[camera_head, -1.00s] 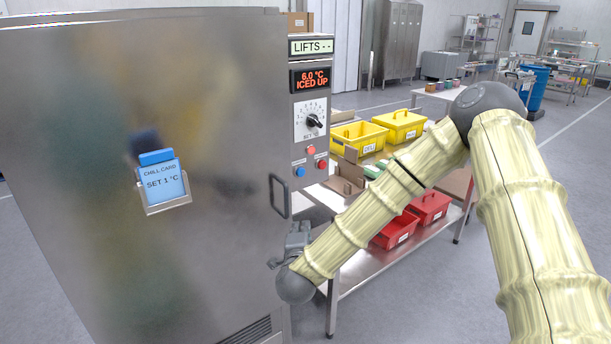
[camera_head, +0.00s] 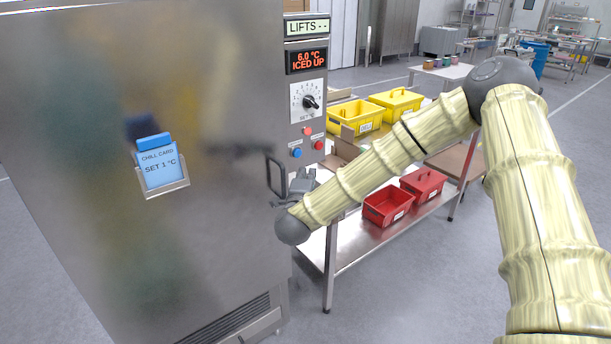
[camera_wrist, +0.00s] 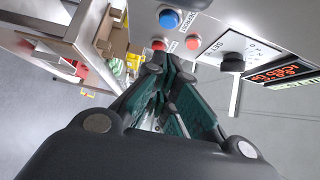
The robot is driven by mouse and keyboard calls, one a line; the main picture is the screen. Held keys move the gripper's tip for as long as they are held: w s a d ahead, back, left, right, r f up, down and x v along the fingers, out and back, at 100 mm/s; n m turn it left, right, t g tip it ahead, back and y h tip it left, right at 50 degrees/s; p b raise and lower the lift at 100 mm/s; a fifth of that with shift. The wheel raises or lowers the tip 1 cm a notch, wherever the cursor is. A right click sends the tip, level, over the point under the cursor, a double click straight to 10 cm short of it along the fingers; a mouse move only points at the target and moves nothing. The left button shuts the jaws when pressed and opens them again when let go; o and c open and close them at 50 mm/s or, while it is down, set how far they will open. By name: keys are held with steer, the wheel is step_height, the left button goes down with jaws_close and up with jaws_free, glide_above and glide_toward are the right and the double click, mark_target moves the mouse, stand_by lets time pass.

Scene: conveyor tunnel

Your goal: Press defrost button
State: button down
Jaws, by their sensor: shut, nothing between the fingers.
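The steel cabinet's control panel (camera_head: 307,110) carries a blue button (camera_head: 296,152), a red button (camera_head: 319,145) beside it and a lighter red button (camera_head: 307,131) above them. My gripper (camera_head: 302,182) is just below the buttons, beside the door handle (camera_head: 276,176). In the wrist view my gripper (camera_wrist: 172,65) is shut and empty, its tips close to a red button (camera_wrist: 159,45); contact cannot be told. The blue button (camera_wrist: 170,19) lies beyond.
Above the buttons are a dial (camera_head: 310,101) and a display (camera_head: 306,61) reading 6.0 °C ICED UP. A chill card (camera_head: 160,165) reading SET 1 °C sits on the door. A steel table (camera_head: 350,250) with yellow and red bins stands right of the cabinet.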

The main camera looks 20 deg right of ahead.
mark_target(297, 153)
steer(key=w+p, duration=0.1)
steer(key=w, duration=0.2)
steer(key=w+p, duration=0.1)
steer(key=w, duration=0.2)
steer(key=w+d+p, duration=0.1)
steer(key=w, duration=0.2)
steer(key=shift+d+p, duration=0.1)
steer(key=shift+p, duration=0.25)
steer(key=shift+w+f+b, duration=0.1)
steer(key=shift+b, duration=0.2)
